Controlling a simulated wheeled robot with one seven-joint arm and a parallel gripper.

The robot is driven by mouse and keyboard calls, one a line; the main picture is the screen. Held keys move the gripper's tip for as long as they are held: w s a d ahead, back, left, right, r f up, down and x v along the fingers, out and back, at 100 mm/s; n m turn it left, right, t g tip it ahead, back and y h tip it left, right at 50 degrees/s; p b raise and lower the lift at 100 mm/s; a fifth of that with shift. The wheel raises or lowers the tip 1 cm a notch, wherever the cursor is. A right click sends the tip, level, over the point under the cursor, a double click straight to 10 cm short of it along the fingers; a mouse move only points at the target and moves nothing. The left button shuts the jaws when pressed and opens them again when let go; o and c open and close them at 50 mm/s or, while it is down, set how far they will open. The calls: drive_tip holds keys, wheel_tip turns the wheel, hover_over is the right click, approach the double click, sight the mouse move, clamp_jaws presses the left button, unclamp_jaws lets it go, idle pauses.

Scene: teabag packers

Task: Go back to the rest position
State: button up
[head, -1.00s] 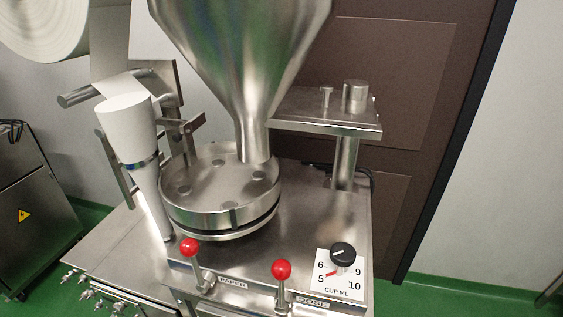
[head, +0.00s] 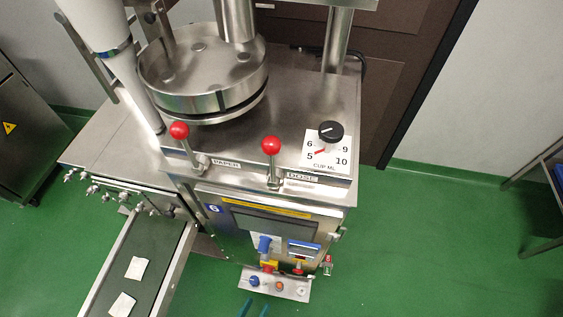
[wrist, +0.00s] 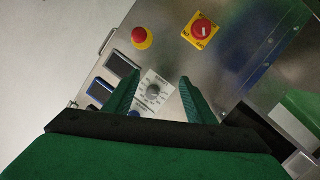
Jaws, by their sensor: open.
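My gripper (wrist: 158,95) is open and empty in the wrist view. No object is between the fingers. Whether the fingertips touch the panel is not clear, but in the head view they appear apart from it.
The wrist view shows a red emergency button (wrist: 142,38) and a red switch on yellow (wrist: 202,30). In the head view, two red-knobbed levers, PAPER (head: 179,130) and DOSE (head: 271,145), stand on the machine. A conveyor (head: 180,262) carries two teabags (head: 137,268). Green floor lies open at right.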

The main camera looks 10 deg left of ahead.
drive_tip(key=d+r+m+y, duration=0.1)
drive_tip(key=d+r, duration=0.2)
drive_tip(key=r, duration=0.6)
drive_tip(key=d+r+m+y, duration=0.1)
drive_tip(key=d+r, duration=0.3)
drive_tip(key=r, duration=0.6)
drive_tip(key=d+r+m+y, duration=0.1)
drive_tip(key=d+r, duration=0.3)
drive_tip(key=r, duration=0.5)
drive_tip(key=shift+w+r+y, duration=0.25)
drive_tip(key=shift+w+y, duration=0.15)
drive_tip(key=shift+y, duration=0.1)
drive_tip(key=c, duration=0.5)
drive_tip(key=shift+a, duration=0.15)
